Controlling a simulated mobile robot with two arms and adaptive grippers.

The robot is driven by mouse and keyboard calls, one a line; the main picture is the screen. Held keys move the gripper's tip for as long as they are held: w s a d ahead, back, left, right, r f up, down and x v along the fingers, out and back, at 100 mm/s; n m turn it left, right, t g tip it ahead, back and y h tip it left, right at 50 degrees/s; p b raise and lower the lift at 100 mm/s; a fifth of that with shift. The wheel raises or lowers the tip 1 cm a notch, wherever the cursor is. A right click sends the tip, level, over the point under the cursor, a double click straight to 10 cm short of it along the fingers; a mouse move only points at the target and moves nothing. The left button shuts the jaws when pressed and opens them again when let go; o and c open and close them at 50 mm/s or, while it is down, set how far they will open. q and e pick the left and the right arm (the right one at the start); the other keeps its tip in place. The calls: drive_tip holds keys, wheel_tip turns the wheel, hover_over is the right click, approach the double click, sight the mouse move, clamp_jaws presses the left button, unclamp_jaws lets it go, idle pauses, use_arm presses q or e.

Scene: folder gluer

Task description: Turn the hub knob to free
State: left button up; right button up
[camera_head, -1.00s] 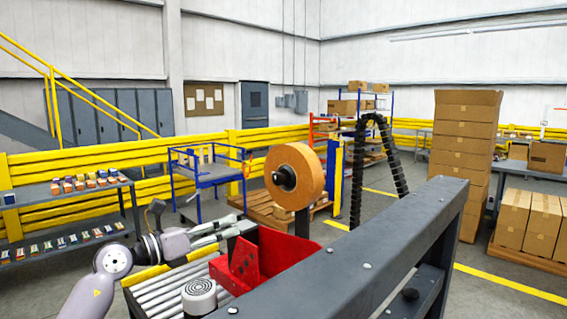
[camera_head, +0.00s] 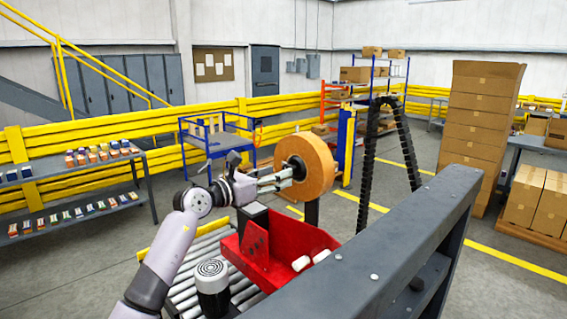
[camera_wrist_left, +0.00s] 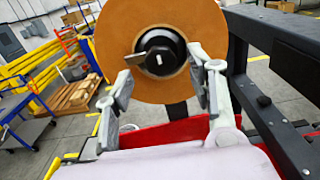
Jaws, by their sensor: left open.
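The hub knob (camera_head: 297,167) is black and sits at the centre of a brown-orange roll (camera_head: 318,165) on a post above a red tray. In the left wrist view the knob (camera_wrist_left: 160,52) faces me, with a light mark on its face and a lever-like tab sticking out to the lower left. My left gripper (camera_head: 284,177) reaches up to the knob from the left. In the left wrist view its open fingers (camera_wrist_left: 163,82) stand either side of the knob, in front of the roll. I cannot tell whether a finger touches it. My right gripper is out of view.
A dark grey beam (camera_head: 400,240) crosses close on the right. Rollers (camera_head: 200,255) and a grey-white cylinder (camera_head: 212,280) are below.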

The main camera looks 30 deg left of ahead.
use_arm(q)
drive_tip(key=p+x, duration=0.1)
drive_tip(key=x, duration=0.2)
drive_tip(key=shift+w+d, duration=0.1)
drive_tip(key=shift+w, duration=0.1)
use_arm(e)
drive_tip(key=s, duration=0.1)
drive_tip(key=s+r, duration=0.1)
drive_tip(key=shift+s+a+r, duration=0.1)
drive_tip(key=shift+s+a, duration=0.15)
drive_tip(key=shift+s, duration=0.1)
use_arm(q)
drive_tip(key=shift+c, duration=0.5)
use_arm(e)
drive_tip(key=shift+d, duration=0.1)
use_arm(q)
drive_tip(key=c, duration=1)
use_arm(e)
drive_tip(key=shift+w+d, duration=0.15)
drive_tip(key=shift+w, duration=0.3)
